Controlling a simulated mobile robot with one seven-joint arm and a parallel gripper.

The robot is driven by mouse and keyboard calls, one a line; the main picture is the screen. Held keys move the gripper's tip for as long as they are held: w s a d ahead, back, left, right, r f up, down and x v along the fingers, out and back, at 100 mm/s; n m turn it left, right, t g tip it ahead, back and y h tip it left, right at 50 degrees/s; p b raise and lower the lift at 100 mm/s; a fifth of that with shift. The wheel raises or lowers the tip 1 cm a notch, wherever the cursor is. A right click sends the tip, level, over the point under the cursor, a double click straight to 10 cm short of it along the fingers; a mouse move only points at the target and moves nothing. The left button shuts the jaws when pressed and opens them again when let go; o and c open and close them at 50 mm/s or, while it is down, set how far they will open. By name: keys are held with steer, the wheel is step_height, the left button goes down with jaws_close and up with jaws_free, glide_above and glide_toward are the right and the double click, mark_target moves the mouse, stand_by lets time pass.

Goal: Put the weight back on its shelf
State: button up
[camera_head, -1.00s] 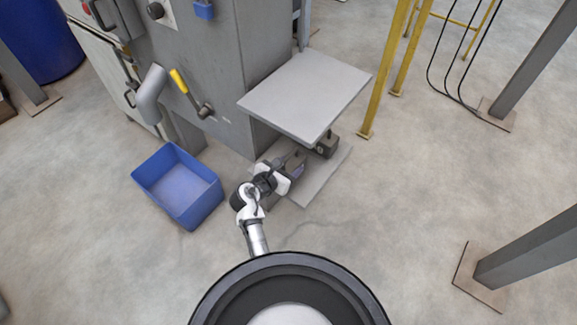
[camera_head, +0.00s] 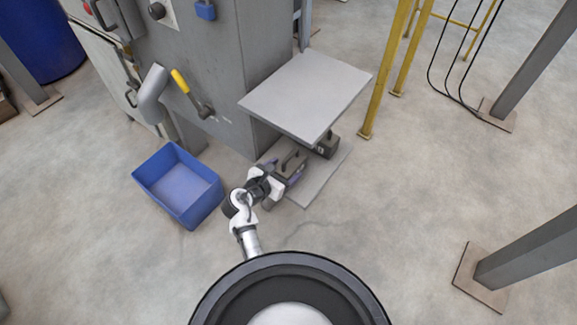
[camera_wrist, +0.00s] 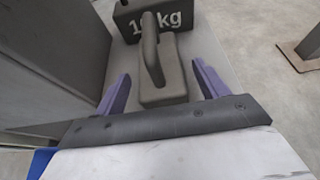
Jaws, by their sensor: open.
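A dark grey weight with a bar handle (camera_head: 291,160) stands on the low grey shelf plate (camera_head: 318,185), under the upper platform. In the wrist view the weight (camera_wrist: 162,92) stands upright between the two purple fingers, with a gap on each side. My gripper (camera_head: 283,173) is open at the near side of this weight. The gripper (camera_wrist: 162,84) also shows in the wrist view. A second weight (camera_head: 327,146), marked "10 kg" in the wrist view (camera_wrist: 155,18), stands just behind the first on the same plate.
The grey upper platform (camera_head: 305,92) overhangs the low plate. The grey machine cabinet (camera_head: 210,80) rises at the left. A blue bin (camera_head: 180,187) sits on the floor left of my gripper. Yellow posts (camera_head: 388,70) stand right of the platform.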

steer(key=v, duration=0.9)
